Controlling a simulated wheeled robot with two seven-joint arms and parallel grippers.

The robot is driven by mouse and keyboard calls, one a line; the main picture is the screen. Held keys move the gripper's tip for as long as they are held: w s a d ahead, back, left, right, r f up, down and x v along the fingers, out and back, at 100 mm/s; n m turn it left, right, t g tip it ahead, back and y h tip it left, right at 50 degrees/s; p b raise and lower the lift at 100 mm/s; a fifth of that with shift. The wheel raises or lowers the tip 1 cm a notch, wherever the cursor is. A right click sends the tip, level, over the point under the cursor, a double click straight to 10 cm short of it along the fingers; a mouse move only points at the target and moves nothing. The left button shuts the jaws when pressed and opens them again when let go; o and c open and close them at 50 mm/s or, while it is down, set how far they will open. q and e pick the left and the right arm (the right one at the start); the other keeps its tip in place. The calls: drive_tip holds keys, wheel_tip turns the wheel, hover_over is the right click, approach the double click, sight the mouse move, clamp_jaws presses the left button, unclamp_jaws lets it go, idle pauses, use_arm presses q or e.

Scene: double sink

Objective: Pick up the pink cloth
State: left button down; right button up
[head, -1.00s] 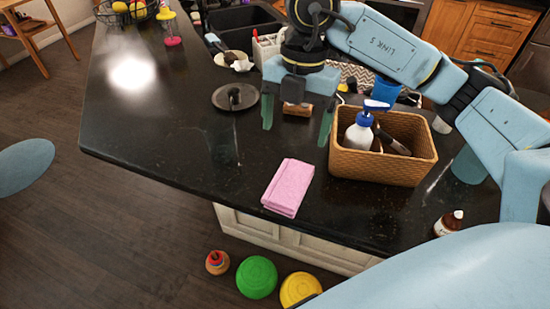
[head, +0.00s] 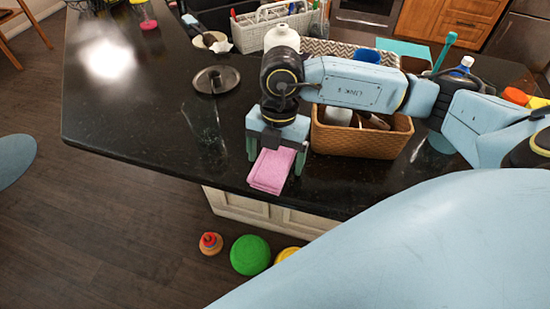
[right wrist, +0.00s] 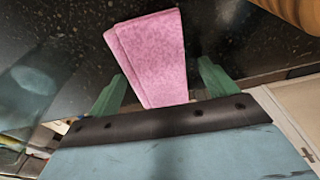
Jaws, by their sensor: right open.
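The folded pink cloth (head: 271,171) lies flat on the dark counter, close to its front edge. It also shows in the right wrist view (right wrist: 152,58). My right gripper (head: 276,160) is open, with one green finger on each side of the cloth. In the right wrist view the two fingers (right wrist: 158,88) stand apart, with the near end of the cloth between them. Whether the fingers touch the counter or the cloth cannot be told. My left gripper is not in view.
A wicker basket (head: 362,143) with bottles inside stands just right of my right gripper, under my arm. A dark metal dish (head: 216,80) lies at the left back, and a white caddy (head: 265,25) stands farther back. The counter left of the cloth is mostly clear.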

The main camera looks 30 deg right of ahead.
sight(275, 161)
drive_tip(key=c, duration=1.1)
wheel_tip(275, 161, up, 10)
drive_tip(key=shift+r+b, duration=0.1)
drive_tip(key=shift+b, duration=0.45)
drive_tip(key=o, duration=0.4)
drive_tip(key=c, duration=0.3)
